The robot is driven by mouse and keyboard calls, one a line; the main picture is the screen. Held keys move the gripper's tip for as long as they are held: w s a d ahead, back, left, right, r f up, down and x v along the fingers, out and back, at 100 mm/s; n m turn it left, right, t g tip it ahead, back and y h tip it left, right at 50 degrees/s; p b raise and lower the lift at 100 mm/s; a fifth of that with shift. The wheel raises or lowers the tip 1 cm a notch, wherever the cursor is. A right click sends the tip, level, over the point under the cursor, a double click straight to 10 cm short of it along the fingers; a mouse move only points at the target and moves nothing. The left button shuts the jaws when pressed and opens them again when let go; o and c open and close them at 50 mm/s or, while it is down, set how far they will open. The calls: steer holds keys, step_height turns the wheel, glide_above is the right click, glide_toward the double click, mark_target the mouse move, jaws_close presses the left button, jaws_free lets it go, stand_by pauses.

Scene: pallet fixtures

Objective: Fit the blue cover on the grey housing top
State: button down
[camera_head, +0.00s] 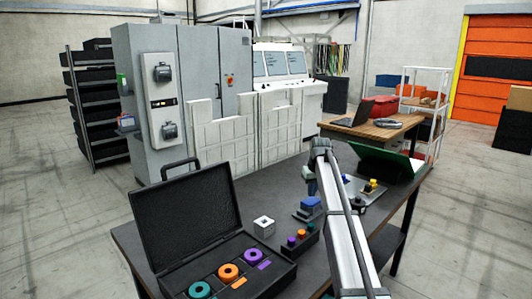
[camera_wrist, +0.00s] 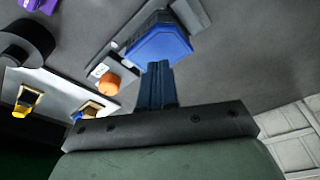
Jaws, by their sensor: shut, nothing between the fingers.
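The blue cover (camera_head: 310,203) sits on top of a grey block, apparently the grey housing (camera_head: 305,214), on the dark table. In the wrist view the blue cover (camera_wrist: 158,47) is just beyond the fingertips, with the grey housing (camera_wrist: 128,37) partly showing behind it. I cannot tell whether the cover is fully seated. My gripper (camera_wrist: 157,68) is shut and empty, its fingers close together and pointing at the cover. In the head view my gripper (camera_head: 309,184) hangs above the cover, partly hidden by my arm.
An open black case (camera_head: 185,220) with coloured rings stands at the front left. A white block (camera_head: 264,226) lies between it and the housing. A dark peg block (camera_head: 300,247) stands in front of the housing. A grey plate (camera_head: 376,196) with coloured parts lies right of my arm.

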mark_target(311, 201)
step_height(311, 201, up, 5)
steer(key=shift+r, duration=0.15)
stand_by(0.6)
